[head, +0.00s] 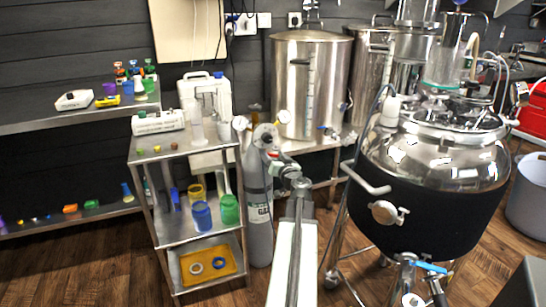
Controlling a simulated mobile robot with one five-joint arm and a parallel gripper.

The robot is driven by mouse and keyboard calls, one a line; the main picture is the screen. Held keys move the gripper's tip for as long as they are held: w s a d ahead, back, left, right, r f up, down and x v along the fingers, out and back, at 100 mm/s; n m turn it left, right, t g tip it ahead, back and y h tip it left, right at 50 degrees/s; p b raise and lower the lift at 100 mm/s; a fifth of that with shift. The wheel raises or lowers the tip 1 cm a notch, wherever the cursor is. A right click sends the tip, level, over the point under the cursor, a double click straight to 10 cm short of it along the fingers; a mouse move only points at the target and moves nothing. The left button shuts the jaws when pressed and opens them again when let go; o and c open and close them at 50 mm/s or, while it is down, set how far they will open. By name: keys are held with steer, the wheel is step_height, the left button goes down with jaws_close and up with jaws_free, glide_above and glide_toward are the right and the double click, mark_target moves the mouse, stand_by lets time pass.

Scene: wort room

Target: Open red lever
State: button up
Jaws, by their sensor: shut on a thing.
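A grey gas cylinder (259,205) stands in the middle, beside a small steel shelf cart. Its regulator (264,136) has two round gauges. A small red part (274,153), which looks like the red lever, shows just below the regulator. My arm reaches up from the bottom middle, and my gripper (276,158) is at this red part, shut on it. The fingertips are small in the picture and hide most of the lever, so its angle cannot be made out.
The steel cart (190,239) with coloured cups stands close on the left. A large steel vessel with a black jacket (425,200) stands close on the right, its side handle (364,178) sticking out towards my arm. A steel pot (309,85) stands behind.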

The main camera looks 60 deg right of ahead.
steer(key=shift+w+a+f+m+b, duration=0.25)
steer(key=shift+f+m+b, duration=0.15)
steer(key=shift+m, duration=1.75)
steer(key=shift+w+a+f+m+b, duration=0.25)
steer(key=shift+f+m+b, duration=0.15)
steer(key=shift+m, duration=1.8)
steer(key=shift+w+a+f+m+b, duration=0.2)
steer(key=shift+a+f+m+b, duration=0.15)
steer(key=shift+m, duration=1.8)
steer(key=o, duration=1.4)
steer(key=shift+f, duration=0.1)
